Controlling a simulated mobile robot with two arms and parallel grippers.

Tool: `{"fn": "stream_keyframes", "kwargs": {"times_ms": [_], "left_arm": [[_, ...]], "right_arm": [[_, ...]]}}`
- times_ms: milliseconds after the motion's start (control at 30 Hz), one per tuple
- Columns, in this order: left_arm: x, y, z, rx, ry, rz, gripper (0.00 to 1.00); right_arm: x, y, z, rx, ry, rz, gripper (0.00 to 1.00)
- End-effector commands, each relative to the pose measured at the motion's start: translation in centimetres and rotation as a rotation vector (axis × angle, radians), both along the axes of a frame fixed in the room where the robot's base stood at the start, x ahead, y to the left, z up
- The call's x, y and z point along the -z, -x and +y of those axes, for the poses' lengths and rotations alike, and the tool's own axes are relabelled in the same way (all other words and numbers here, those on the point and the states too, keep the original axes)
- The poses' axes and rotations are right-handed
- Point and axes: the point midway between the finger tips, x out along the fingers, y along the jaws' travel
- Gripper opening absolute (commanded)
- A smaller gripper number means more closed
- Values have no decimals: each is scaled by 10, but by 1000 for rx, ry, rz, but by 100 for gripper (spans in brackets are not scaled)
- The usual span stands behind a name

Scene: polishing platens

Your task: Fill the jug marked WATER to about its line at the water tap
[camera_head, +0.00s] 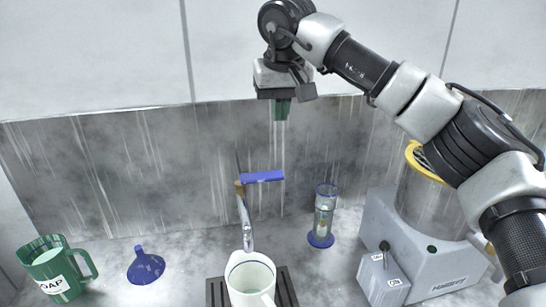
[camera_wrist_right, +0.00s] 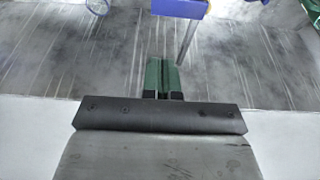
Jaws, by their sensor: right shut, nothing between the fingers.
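A pale jug (camera_head: 250,280) with a dark line just below its rim stands under the water tap (camera_head: 245,215), its handle toward the front. No WATER marking shows on the side I see, and I cannot tell its water level. The tap has a blue lever (camera_head: 262,177) pointing right; the lever also shows at the top of the right wrist view (camera_wrist_right: 180,8). My right gripper (camera_head: 282,110) is shut and empty, pointing down above and slightly right of the lever, apart from it. Its green fingertips (camera_wrist_right: 163,75) are together in the wrist view. My left gripper is out of view.
The jug stands on a dark slatted grate (camera_head: 287,288). A green jug marked SOAP (camera_head: 60,285) and a blue funnel (camera_head: 146,266) are at left. A blue-based glass cylinder (camera_head: 322,222) stands right of the tap. A grey machine (camera_head: 440,265) with a steel bowl fills the right.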

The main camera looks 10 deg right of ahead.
Motion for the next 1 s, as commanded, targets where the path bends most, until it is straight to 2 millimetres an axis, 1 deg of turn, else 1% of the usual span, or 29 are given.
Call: {"fn": "stream_keyframes", "kwargs": {"times_ms": [233, 333, 433, 567, 700, 867, 1000], "left_arm": [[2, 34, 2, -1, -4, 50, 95], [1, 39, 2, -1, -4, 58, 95], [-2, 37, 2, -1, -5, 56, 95], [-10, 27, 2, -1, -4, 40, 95], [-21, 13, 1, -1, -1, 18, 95], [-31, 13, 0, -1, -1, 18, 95], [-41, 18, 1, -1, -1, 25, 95]], "right_arm": [[1, 0, 0, 1, -1, 0, 0], [4, -1, 0, 1, -1, 2, 0], [14, -4, 0, 1, 0, 4, 0], [36, -11, -1, 1, 0, 6, 0], [65, -19, 0, 0, 0, 6, 0], [96, -28, 0, 0, -1, 5, 0], [118, -27, 0, 0, -1, 4, 0]]}}
